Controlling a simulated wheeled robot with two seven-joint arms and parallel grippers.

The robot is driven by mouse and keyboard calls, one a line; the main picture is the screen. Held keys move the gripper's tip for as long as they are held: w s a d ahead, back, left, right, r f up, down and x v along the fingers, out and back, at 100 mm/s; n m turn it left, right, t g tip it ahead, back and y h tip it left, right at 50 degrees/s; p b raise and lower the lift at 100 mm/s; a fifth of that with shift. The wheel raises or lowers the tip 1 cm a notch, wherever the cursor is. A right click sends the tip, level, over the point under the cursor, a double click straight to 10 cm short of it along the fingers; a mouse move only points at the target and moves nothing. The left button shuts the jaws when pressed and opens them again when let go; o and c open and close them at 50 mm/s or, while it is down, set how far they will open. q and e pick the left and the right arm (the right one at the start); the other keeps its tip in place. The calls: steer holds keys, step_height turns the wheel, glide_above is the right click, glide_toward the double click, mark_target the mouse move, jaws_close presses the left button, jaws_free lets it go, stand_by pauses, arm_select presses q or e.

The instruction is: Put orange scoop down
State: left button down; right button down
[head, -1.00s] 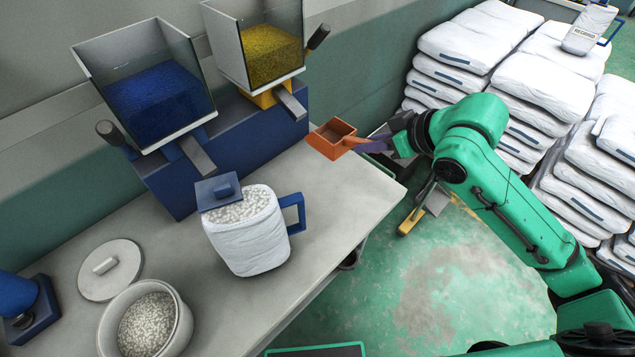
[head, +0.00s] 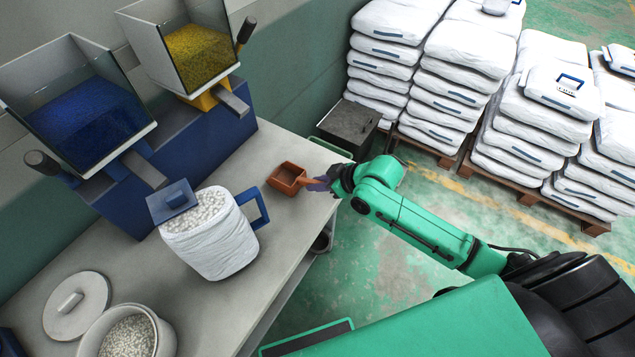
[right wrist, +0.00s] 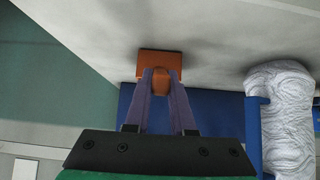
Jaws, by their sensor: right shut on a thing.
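The orange scoop (head: 287,178) is a square, open-topped scoop. It is over the right end of the grey table, with its opening facing up. My right gripper (head: 320,184) is shut on its handle, coming in from the right. In the right wrist view the scoop (right wrist: 160,60) sits ahead of the purple fingers of my right gripper (right wrist: 160,82), with the handle between them. I cannot tell whether the scoop touches the tabletop. My left gripper is not in view.
A white bag-like container with a blue handle (head: 212,240) stands left of the scoop. Hoppers of blue (head: 80,115) and yellow (head: 198,55) granules stand behind. A white bowl of pellets (head: 165,335) is at lower left. Stacked white sacks (head: 460,50) fill the back right.

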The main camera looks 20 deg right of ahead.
steer(key=shift+f, duration=0.3)
steer(key=c, duration=0.8)
jaws_free()
steer(key=shift+o, duration=0.2)
steer(key=v, duration=0.7)
steer(key=shift+r, duration=0.25)
steer(key=shift+s, duration=0.15)
